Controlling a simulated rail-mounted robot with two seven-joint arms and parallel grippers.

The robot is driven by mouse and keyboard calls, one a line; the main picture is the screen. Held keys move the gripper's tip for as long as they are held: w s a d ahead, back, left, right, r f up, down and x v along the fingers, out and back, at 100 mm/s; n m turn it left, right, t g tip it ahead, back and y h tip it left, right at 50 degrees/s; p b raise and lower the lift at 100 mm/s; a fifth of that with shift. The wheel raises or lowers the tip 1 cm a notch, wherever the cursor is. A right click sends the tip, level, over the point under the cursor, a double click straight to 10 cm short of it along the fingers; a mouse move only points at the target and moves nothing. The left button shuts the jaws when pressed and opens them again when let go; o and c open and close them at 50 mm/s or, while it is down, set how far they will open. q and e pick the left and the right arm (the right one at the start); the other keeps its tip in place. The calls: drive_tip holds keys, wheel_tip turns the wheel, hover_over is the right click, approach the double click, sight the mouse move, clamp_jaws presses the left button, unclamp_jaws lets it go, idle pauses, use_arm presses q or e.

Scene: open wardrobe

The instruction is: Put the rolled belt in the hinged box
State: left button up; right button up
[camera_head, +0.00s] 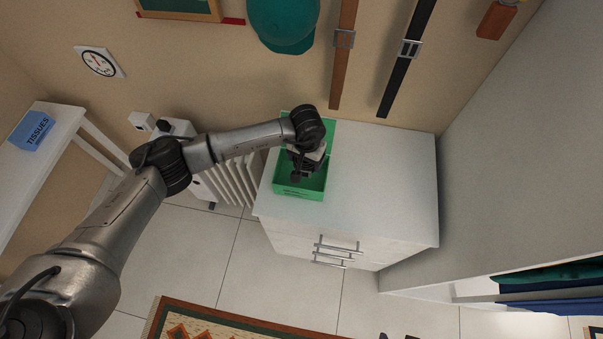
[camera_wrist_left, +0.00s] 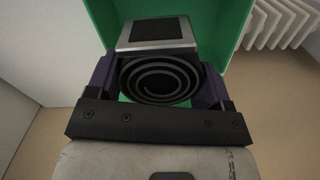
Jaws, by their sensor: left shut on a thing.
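The green hinged box (camera_head: 300,194) stands open on the left part of the white cabinet top, its lid raised at the back. My left gripper (camera_head: 302,174) points down over the box opening, and its tips appear inside the outline of the walls. In the left wrist view, the gripper is shut on the dark rolled belt (camera_wrist_left: 158,80), a spiral coil with a silver buckle (camera_wrist_left: 157,34). Green box surface (camera_wrist_left: 233,22) shows behind and below the belt. The belt is mostly hidden in the head view. I cannot tell whether it touches the box floor. My right gripper is not in view.
The white cabinet top (camera_head: 390,175) is clear to the right of the box. A brown belt (camera_head: 343,60) and a black belt (camera_head: 405,55) hang on the wall behind, beside a teal cap (camera_head: 284,22). A radiator (camera_head: 236,181) stands left of the cabinet.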

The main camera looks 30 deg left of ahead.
sight(302, 168)
use_arm(q)
drive_tip(key=f, duration=0.3)
drive_tip(key=a+f, duration=0.1)
drive_tip(key=f, duration=0.1)
drive_tip(key=shift+s+f, duration=0.15)
drive_tip(key=shift+f, duration=2.35)
drive_tip(key=shift+f, duration=0.15)
drive_tip(key=o, duration=1)
wheel_tip(302, 168, up, 12)
drive_tip(key=shift+r, duration=0.2)
